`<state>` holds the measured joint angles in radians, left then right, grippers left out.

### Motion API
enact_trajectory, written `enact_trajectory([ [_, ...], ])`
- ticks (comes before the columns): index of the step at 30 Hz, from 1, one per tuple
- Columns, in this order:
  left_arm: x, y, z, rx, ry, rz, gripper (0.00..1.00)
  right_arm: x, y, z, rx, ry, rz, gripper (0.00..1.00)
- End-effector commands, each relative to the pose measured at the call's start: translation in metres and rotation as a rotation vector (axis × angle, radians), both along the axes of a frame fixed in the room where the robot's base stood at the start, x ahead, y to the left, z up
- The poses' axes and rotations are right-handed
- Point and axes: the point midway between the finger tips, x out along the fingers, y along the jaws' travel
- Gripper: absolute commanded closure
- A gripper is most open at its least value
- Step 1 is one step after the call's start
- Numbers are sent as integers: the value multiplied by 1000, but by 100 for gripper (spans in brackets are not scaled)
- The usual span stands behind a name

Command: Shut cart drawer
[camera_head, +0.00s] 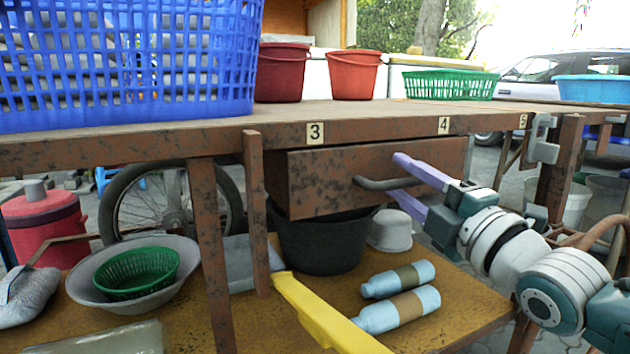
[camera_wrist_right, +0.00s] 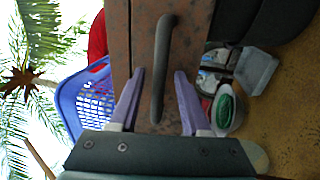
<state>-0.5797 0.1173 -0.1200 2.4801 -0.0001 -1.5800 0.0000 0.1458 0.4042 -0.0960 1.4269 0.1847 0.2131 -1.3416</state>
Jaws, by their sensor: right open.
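The drawer (camera_head: 335,180) has a rusty brown front under the cart's top (camera_head: 230,136), below the labels 3 and 4. Its front and left side stand out from under the top, so it is partly open. A dark bar handle (camera_head: 372,184) is on its front. My right gripper (camera_head: 396,176) has purple fingers and is open at the handle. In the right wrist view the handle (camera_wrist_right: 163,60) lies between the two spread fingertips (camera_wrist_right: 159,73), in front of the drawer front (camera_wrist_right: 190,45). Contact cannot be told. My left gripper is not seen.
On the top stand a blue basket (camera_head: 130,70), two red pots (camera_head: 354,75) and a green basket (camera_head: 450,84). Below are a black tub (camera_head: 322,245), pale blue bottles (camera_head: 400,308) and a wheel (camera_head: 150,208). A long yellow piece (camera_head: 325,315) crosses the lower foreground.

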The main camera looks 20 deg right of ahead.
Motion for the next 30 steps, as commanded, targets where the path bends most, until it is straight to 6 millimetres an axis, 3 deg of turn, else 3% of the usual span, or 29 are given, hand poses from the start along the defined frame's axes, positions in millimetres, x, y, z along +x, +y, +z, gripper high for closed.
enact_trajectory([
  [5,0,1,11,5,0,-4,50,-15,-1,-1,2,3,0,53],
  [18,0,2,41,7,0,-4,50,-89,-7,-15,1,4,-1,53],
  [30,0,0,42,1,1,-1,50,-97,-8,-18,1,1,0,53],
])
